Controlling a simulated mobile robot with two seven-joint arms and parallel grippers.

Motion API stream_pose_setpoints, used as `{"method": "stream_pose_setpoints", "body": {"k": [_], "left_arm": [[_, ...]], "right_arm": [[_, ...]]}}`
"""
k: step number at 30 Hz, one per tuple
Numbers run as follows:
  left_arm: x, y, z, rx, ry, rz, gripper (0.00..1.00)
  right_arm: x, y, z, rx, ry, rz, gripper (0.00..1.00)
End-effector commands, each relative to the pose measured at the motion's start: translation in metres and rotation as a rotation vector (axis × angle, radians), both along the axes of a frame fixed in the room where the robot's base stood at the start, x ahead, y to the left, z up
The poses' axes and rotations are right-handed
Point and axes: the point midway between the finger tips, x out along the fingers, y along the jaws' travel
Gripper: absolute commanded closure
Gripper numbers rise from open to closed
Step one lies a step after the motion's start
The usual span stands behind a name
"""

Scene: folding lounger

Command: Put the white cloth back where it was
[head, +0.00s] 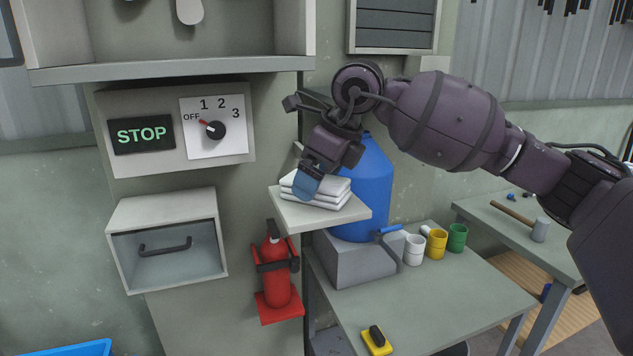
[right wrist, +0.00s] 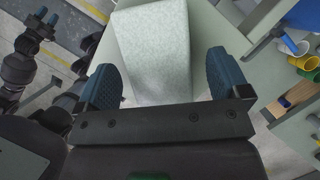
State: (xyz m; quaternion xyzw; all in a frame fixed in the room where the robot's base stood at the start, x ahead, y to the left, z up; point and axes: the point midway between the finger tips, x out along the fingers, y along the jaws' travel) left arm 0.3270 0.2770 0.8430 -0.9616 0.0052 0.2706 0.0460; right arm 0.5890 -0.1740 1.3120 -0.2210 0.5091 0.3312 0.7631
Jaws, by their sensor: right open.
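The white cloth (head: 322,190) lies folded in a stack on a small pale shelf (head: 343,212). It also shows in the right wrist view (right wrist: 152,50), reaching in between my fingers. My right gripper (head: 306,184) is at the cloth's left front part, its blue fingertip covering some of it. In the right wrist view the right gripper (right wrist: 168,82) is open, one finger on each side of the cloth, with gaps beside it. My left gripper (right wrist: 48,17) shows small at the upper left of that view, away from the cloth; its opening is unclear.
A blue bottle (head: 374,185) stands close behind the shelf. A red fire extinguisher (head: 275,270) hangs below it. An open-fronted drawer box (head: 164,217) and a STOP panel with a dial (head: 213,128) are left. White, yellow and green cups (head: 436,243) stand on the bench (head: 440,300).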

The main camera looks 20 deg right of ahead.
Motion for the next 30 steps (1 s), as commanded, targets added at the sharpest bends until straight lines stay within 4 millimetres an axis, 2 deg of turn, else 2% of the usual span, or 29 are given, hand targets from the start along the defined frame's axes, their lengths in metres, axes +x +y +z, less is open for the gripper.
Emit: {"method": "stream_pose_setpoints", "body": {"k": [9,15,21,30], "left_arm": [[0.002,-0.001,-0.009,0.000,-0.003,-0.002,0.57],[0.003,-0.001,-0.011,0.000,-0.006,-0.002,0.57],[0.003,-0.001,-0.012,0.000,-0.006,-0.002,0.57],[0.003,-0.001,-0.012,0.000,-0.007,-0.002,0.57]], "right_arm": [[-0.016,-0.017,0.055,-0.001,-0.003,-0.001,0.06],[-0.024,-0.026,0.084,-0.001,-0.001,-0.001,0.06],[-0.028,-0.030,0.098,-0.001,-0.001,0.000,0.06],[-0.029,-0.031,0.100,-0.001,0.001,0.000,0.06]]}}
